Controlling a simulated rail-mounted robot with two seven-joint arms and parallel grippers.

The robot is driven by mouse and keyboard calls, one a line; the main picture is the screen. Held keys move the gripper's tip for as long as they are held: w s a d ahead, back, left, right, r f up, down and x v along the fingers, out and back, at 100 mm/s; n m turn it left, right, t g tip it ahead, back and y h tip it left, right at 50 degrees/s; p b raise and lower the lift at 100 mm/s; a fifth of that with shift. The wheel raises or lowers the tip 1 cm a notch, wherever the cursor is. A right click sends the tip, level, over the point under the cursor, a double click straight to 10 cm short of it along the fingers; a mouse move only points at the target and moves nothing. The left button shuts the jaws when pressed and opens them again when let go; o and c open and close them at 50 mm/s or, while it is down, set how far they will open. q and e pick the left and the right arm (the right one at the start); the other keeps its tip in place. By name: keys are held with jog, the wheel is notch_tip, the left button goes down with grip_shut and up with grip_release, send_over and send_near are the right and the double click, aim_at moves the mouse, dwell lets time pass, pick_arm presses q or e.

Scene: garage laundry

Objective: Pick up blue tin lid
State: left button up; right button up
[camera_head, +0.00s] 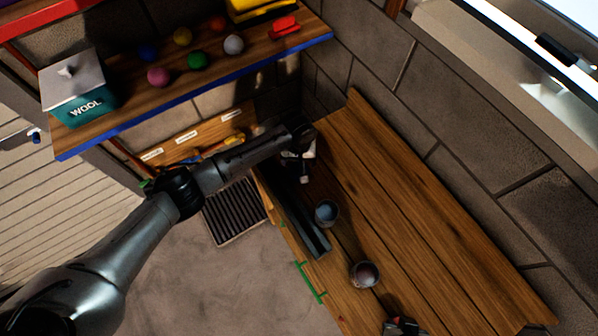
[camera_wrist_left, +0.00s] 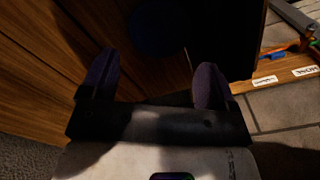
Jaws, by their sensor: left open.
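My left gripper (camera_head: 302,168) is over the far end of the wooden bench. In the left wrist view its two dark fingers (camera_wrist_left: 155,68) are spread apart with nothing between them. A dark blue round shape (camera_wrist_left: 160,26), which looks like the blue tin lid, is in shadow on the wood beyond the fingertips, roughly centred between them. I cannot make out this lid in the head view, where the gripper and arm cover that area. A blue-grey round tin (camera_head: 326,212) stands on the bench nearer than the gripper. My right gripper is not clearly seen.
A long dark bar (camera_head: 312,235) lies along the bench's left edge. A brown round tin (camera_head: 364,275) and a dark object (camera_head: 401,327) are nearer. A shelf (camera_head: 130,108) holds a wool box (camera_head: 75,92) and several coloured balls. The bench's right side (camera_head: 440,250) is clear.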

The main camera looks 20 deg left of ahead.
aim_at(299, 170)
pick_arm(q)
jog(key=shift+s+d+f+b, duration=0.1)
jog(key=shift+f+b, duration=0.45)
jog(key=shift+f, duration=2.45)
jog(key=shift+c, duration=0.4)
jog(key=c, duration=0.5)
